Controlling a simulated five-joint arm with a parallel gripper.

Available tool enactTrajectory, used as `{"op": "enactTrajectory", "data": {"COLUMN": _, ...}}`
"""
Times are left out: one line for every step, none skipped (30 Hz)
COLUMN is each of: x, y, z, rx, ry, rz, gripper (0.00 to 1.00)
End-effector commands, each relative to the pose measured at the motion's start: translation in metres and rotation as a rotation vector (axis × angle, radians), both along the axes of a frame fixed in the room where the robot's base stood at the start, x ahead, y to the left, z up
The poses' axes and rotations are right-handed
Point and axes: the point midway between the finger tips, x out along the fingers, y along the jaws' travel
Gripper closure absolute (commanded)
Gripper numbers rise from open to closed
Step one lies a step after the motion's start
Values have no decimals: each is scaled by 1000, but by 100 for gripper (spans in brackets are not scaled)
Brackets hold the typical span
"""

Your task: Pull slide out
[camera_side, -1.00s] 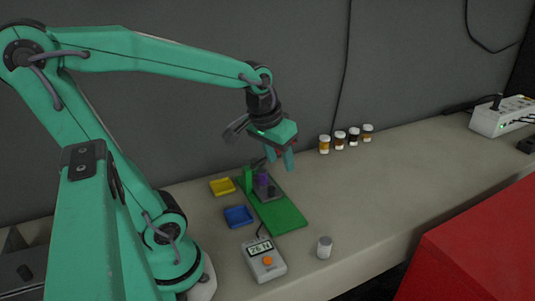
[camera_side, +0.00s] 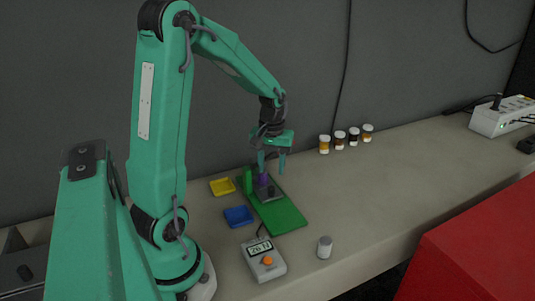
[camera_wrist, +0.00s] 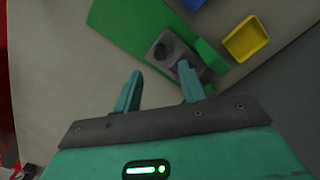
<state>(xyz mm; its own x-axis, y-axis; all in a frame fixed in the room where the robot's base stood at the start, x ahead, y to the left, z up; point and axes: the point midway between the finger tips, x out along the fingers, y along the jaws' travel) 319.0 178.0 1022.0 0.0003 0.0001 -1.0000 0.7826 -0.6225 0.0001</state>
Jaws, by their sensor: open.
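A green board (camera_side: 280,215) lies on the bench with a green upright (camera_side: 248,181) and a small grey block (camera_side: 268,193) at its far end. A purple part (camera_side: 263,180) stands on the block. I cannot tell which part is the slide. My gripper (camera_side: 272,163) is open and empty, pointing down just above the block.
A yellow tray (camera_side: 222,187) and a blue tray (camera_side: 238,215) lie left of the board. A grey meter (camera_side: 265,262) with a display and a small capped jar (camera_side: 324,247) stand in front. Several small jars (camera_side: 340,139) stand at the back.

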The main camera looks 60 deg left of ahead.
Motion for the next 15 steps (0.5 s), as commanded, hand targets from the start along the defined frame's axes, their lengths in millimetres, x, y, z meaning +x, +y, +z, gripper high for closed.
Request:
{"op": "enactTrajectory", "data": {"x": 0, "y": 1, "z": 0, "rx": -1, "ry": 1, "rz": 2, "gripper": 59}}
{"op": "enactTrajectory", "data": {"x": 0, "y": 1, "z": 0, "rx": -1, "ry": 1, "rz": 2, "gripper": 59}}
{"op": "enactTrajectory", "data": {"x": 0, "y": 0, "z": 0, "rx": -1, "ry": 1, "rz": 2, "gripper": 59}}
{"op": "enactTrajectory", "data": {"x": 0, "y": 0, "z": -1, "rx": -1, "ry": 1, "rz": 2, "gripper": 59}}
{"op": "enactTrajectory", "data": {"x": 0, "y": 0, "z": -1, "rx": -1, "ry": 1, "rz": 1, "gripper": 59}}
{"op": "enactTrajectory", "data": {"x": 0, "y": 0, "z": -2, "rx": -1, "ry": 1, "rz": 1, "gripper": 59}}
{"op": "enactTrajectory", "data": {"x": 0, "y": 0, "z": -2, "rx": 0, "ry": 1, "rz": 1, "gripper": 59}}
{"op": "enactTrajectory", "data": {"x": 0, "y": 0, "z": -4, "rx": -1, "ry": 2, "rz": 1, "gripper": 59}}
{"op": "enactTrajectory", "data": {"x": 0, "y": 0, "z": -5, "rx": -1, "ry": 2, "rz": 1, "gripper": 59}}
{"op": "enactTrajectory", "data": {"x": 0, "y": 0, "z": -7, "rx": -2, "ry": 3, "rz": 0, "gripper": 59}}
{"op": "enactTrajectory", "data": {"x": 0, "y": 0, "z": -9, "rx": -2, "ry": 3, "rz": 0, "gripper": 59}}
{"op": "enactTrajectory", "data": {"x": 0, "y": 0, "z": -12, "rx": -1, "ry": 2, "rz": 0, "gripper": 59}}
{"op": "enactTrajectory", "data": {"x": 0, "y": 0, "z": -15, "rx": -2, "ry": 3, "rz": 0, "gripper": 59}}
{"op": "enactTrajectory", "data": {"x": -1, "y": 0, "z": -18, "rx": -2, "ry": 4, "rz": 0, "gripper": 59}}
{"op": "enactTrajectory", "data": {"x": -1, "y": 0, "z": -22, "rx": -2, "ry": 4, "rz": 0, "gripper": 59}}
